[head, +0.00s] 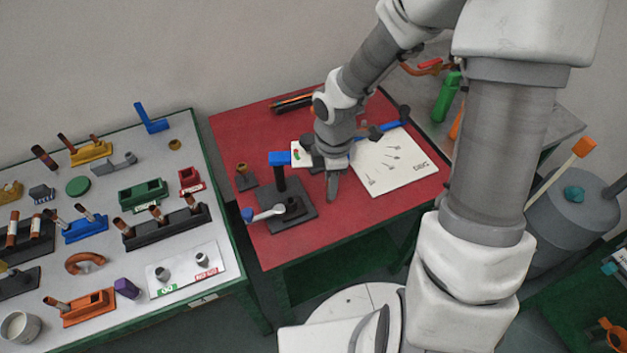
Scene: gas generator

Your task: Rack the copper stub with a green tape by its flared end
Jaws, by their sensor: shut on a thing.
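My gripper (332,188) points down over the red-topped table, at the left edge of the white board. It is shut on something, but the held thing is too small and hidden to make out. No copper stub with green tape can be told for certain. A small orange and green mark or piece (297,153) shows on a white plate left of my wrist. On the left table, a white plate (178,291) carries two short grey posts, one by a green label (166,290) and one by a red label (206,274).
The left table (222,305) is crowded with coloured holders, several bearing copper pieces. A gap separates the tables. The red table's front right (370,215) is clear.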

